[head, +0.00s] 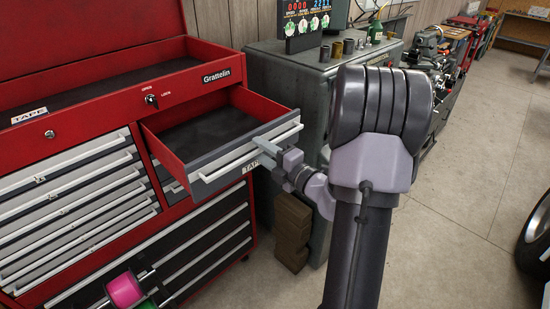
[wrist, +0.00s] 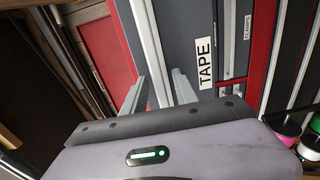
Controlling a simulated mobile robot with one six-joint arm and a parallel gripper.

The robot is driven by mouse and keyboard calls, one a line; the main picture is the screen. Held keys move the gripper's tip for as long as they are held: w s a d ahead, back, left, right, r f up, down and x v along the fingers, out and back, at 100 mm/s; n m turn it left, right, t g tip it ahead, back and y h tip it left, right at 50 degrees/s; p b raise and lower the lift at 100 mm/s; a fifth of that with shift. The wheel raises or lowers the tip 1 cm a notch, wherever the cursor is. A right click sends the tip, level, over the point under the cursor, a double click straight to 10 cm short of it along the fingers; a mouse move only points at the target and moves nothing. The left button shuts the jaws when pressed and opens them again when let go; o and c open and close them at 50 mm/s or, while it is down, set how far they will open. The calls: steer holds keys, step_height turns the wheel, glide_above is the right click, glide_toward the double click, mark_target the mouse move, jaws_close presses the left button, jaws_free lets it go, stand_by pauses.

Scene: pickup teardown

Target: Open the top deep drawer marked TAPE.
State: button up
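The TAPE drawer (head: 213,132) is the top deep drawer on the right of the red tool chest. It is pulled well out, and its dark inside shows empty. Its front carries a pale bar handle (head: 230,164) and a TAPE label (head: 252,165), partly hidden by my gripper. The label also shows in the wrist view (wrist: 205,63). My gripper (head: 264,146) is at the right part of the handle. In the wrist view its two fingers (wrist: 158,80) lie either side of the handle bar and appear shut on it.
Shut shallow drawers (head: 75,205) fill the chest's left side, and wide black drawers (head: 205,250) lie below. Another TAPE label (head: 29,116) is on the upper red panel. Coloured spools (head: 124,289) stand in front. A grey cabinet (head: 282,75) stands to the right, with brown blocks (head: 292,233) beneath the drawer's end.

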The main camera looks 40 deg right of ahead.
steer(key=s+p, duration=0.1)
steer(key=s, duration=1.6)
steer(key=shift+d, duration=0.3)
steer(key=w+a+f+n+g+y+b, duration=0.1)
steer(key=w+a+n+g+y+b, duration=0.2)
steer(key=a+n, duration=0.55)
steer(key=w+a+f+n+g+y+b, duration=0.1)
steer(key=a+n+g+y, duration=0.3)
steer(key=a+n+y, duration=0.4)
steer(key=s+a+f+n+g+h+b, duration=0.1)
steer(key=a+n, duration=0.4)
steer(key=n, duration=0.6)
steer(key=s+a+f+n+g+h+b, duration=0.2)
steer(key=s+a+n+h+b, duration=0.2)
steer(key=n, duration=0.7)
steer(key=s+a+f+n+g+h+b, duration=0.1)
steer(key=s+a+n+g+h+b, duration=0.1)
steer(key=n, duration=0.9)
steer(key=s+a+h+b, duration=0.1)
steer(key=s+a+h, duration=0.1)
steer(key=a, duration=0.1)
steer(key=shift+a+f+h, duration=0.3)
steer(key=shift+a, duration=0.05)
